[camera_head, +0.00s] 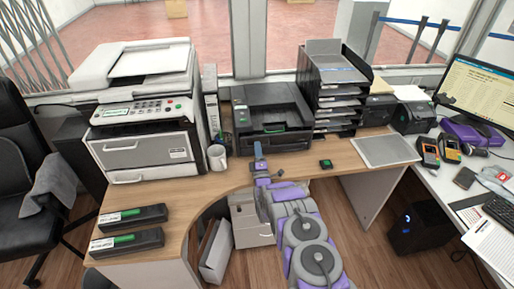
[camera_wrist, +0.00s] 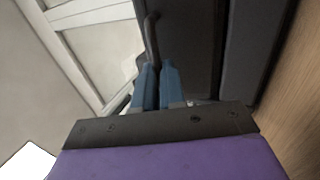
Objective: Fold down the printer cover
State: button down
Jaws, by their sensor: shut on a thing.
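The black printer (camera_head: 270,97) stands on the wooden counter, left of the stack of paper trays. Its dark front shows a lower tray-like part. My gripper (camera_head: 257,147) is in front of the printer, low at its left side, with its blue fingers pointing toward it. In the wrist view, the blue fingers (camera_wrist: 157,86) are close together on a thin dark bar-like edge (camera_wrist: 151,36) beside a dark panel (camera_wrist: 190,45). The edge appears to belong to the printer cover. The contact itself is partly hidden, and the cover's exact angle cannot be told.
Black paper trays (camera_head: 330,90) stand close on the right. A small green-topped device (camera_head: 326,163) and a grey mat (camera_head: 385,150) lie on the counter (camera_head: 290,165).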

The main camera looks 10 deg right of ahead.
jog(key=shift+s+d+f+t, duration=0.15)
jog(key=shift+s+f+t, duration=0.05)
jog(key=shift+f+t, duration=0.3)
jog(key=c, duration=1.2)
grip_release()
jog(key=shift+w, duration=0.1)
jog(key=shift+r, duration=0.15)
